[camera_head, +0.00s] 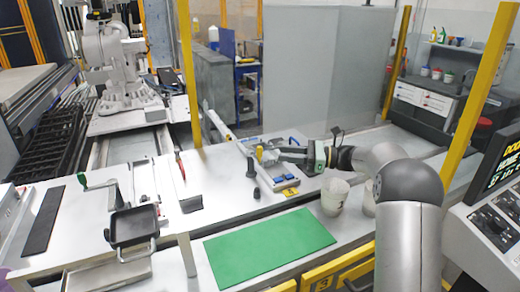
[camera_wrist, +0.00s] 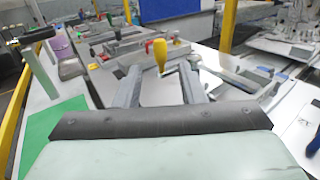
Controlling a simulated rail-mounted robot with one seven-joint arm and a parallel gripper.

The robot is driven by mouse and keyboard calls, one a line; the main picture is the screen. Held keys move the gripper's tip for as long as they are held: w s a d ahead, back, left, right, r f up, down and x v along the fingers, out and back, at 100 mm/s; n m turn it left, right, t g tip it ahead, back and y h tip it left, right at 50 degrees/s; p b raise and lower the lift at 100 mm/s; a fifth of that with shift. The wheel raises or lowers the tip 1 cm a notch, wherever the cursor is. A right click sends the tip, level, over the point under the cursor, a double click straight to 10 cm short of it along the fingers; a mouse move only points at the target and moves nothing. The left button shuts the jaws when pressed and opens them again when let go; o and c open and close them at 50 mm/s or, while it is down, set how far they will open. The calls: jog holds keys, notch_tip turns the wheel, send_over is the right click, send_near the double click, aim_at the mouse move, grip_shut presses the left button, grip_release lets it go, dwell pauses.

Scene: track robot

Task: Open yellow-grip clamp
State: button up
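The clamp's yellow grip (camera_head: 259,153) stands upright on the metal clamp fixture (camera_head: 285,182) in the middle of the bench in the head view. Whether a finger touches the grip I cannot tell. The clamp's jaw is too small to make out.
A green mat (camera_head: 268,246) lies in front of the fixture, with a pale bucket (camera_head: 335,196) to its right. Dark upright posts (camera_head: 256,192) stand left of the fixture. A black pan-like tray (camera_head: 131,226) is at left. A yellow post (camera_head: 188,75) rises behind the bench.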

aim_at(260, 162)
jog(key=a, duration=0.3)
jog(key=a+p, duration=0.1)
jog(key=a, duration=0.1)
jog(key=w+a, duration=0.1)
jog(key=a, duration=0.2)
jog(key=shift+a+p, duration=0.35)
jog(key=shift+p, duration=0.05)
grip_shut()
